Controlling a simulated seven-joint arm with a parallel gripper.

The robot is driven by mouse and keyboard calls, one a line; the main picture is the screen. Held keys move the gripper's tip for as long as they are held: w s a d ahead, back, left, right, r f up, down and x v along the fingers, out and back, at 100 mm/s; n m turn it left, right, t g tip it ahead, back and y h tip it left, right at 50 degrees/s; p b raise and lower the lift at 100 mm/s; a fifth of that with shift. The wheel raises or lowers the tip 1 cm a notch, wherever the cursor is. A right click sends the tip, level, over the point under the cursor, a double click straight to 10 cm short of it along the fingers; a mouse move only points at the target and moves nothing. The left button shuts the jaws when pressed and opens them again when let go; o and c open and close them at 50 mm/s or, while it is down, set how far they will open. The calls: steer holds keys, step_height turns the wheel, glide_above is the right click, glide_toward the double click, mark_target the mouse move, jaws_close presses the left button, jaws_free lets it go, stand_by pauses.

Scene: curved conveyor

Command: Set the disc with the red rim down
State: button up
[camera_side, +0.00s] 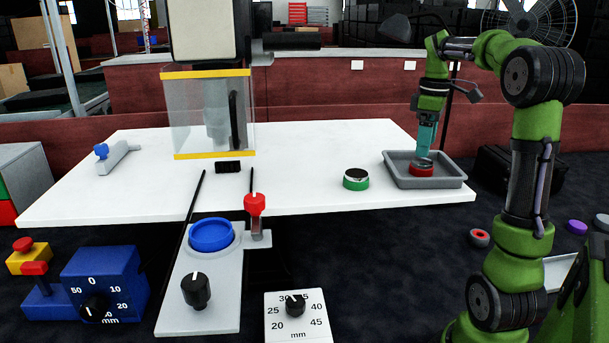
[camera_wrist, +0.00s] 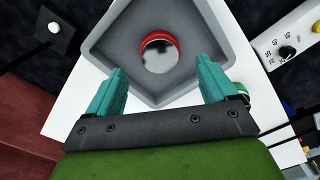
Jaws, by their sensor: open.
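The disc with the red rim (camera_side: 421,169) lies in the grey tray (camera_side: 455,182) at the right end of the white table. Its shiny top shows in the wrist view (camera_wrist: 158,52), flat on the tray floor. My gripper (camera_side: 424,155) is directly above the disc in the side view. In the wrist view its two teal fingers (camera_wrist: 165,85) are spread apart, and the disc lies beyond the tips, between their lines. My gripper is open and empty.
A green-rimmed disc (camera_side: 356,180) stands on the white table (camera_side: 310,150) just left of the tray. A clear guard box (camera_side: 210,115) with yellow edges stands further left. A red-knobbed lever (camera_side: 255,205) and blue round dish (camera_side: 211,235) are at the front. The tray walls surround the disc.

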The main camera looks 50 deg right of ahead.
mark_target(423, 161)
step_height(423, 161, up, 7)
steer(key=w+a+f+t, duration=0.1)
steer(key=w+a+t, duration=0.15)
steer(key=a, duration=0.75)
steer(key=s+a+f+m+t+y, duration=0.1)
steer(key=a+f, duration=0.4)
steer(key=a, duration=0.6)
steer(key=s+a+f+m+t+y, duration=0.1)
steer(key=s+a+f+m+t, duration=0.1)
steer(key=a+f, duration=0.4)
steer(key=a+m+t, duration=0.1)
steer(key=a+m, duration=0.1)
steer(key=a, duration=0.3)
steer(key=shift+m+t, duration=0.35)
steer(key=shift+m, duration=0.05)
